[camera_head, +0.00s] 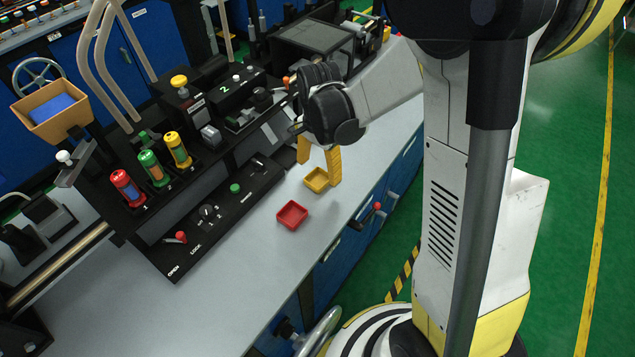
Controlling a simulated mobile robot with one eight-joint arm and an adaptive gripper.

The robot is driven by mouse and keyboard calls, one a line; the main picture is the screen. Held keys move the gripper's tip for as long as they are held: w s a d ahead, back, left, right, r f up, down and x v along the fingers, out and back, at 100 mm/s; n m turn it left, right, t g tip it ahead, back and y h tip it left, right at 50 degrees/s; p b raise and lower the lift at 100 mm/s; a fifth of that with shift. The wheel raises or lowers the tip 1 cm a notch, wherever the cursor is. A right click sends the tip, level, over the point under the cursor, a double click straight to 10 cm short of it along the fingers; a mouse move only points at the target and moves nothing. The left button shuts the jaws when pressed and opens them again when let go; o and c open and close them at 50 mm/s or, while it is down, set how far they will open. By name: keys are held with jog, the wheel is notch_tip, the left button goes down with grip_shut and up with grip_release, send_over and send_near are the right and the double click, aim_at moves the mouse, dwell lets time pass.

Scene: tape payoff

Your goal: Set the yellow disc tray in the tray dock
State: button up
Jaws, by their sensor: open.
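The yellow disc tray (314,183), a small square open tray, lies on the grey bench top. My gripper (318,164) points down over it with its two yellow fingers apart. The right finger covers part of the tray's right side. The left finger is behind the tray's far left side. I cannot tell whether either finger touches the tray, and nothing is seen held. I cannot make out for sure which part is the tray dock; it may be among the black machinery or hidden behind my gripper.
A red tray (291,215) lies nearer on the bench. A black control panel (215,215) with a red lever stands to the left, beside red, green and yellow canisters (152,165). Blue cabinets with a red-knobbed lever (376,207) edge the bench. The near bench top is clear.

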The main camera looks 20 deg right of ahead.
aim_at(319, 181)
notch_tip(319, 181, down, 4)
jog(key=shift+w+f+b, duration=0.1)
jog(key=shift+b, duration=0.7)
jog(key=c, duration=1.2)
jog(key=shift+r, duration=0.2)
